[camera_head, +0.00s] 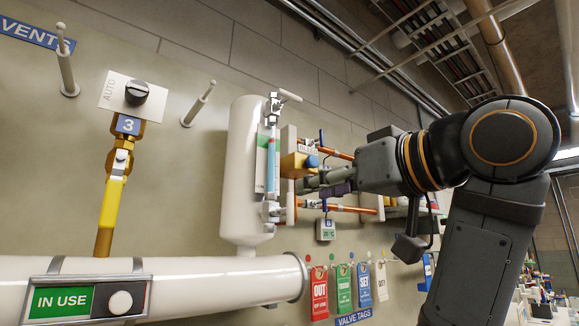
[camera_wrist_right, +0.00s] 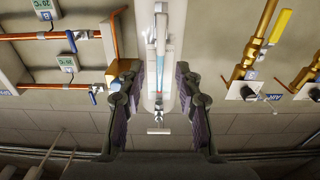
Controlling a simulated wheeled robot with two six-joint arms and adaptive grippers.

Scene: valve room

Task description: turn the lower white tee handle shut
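A white tank (camera_head: 243,170) on the wall carries an upright sight glass (camera_head: 271,160) with a blue column. The lower white tee handle (camera_head: 291,208) is at the glass's bottom fitting, its bar looking roughly upright. The upper white tee handle (camera_head: 289,96) is at the top fitting. My right gripper (camera_head: 308,182) is beside the glass, between the two handles in height, and appears apart from both. In the right wrist view, which looks upside down, my right gripper (camera_wrist_right: 158,90) is open and empty, with the sight glass (camera_wrist_right: 161,50) between its fingers. My left gripper is out of view.
Copper pipes (camera_head: 350,209) with small valves and a brass block (camera_head: 297,165) lie close behind my right gripper. Coloured valve tags (camera_head: 342,290) hang below. A large white pipe (camera_head: 200,285) runs along the lower left. A yellow-handled valve (camera_head: 112,200) is further left.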

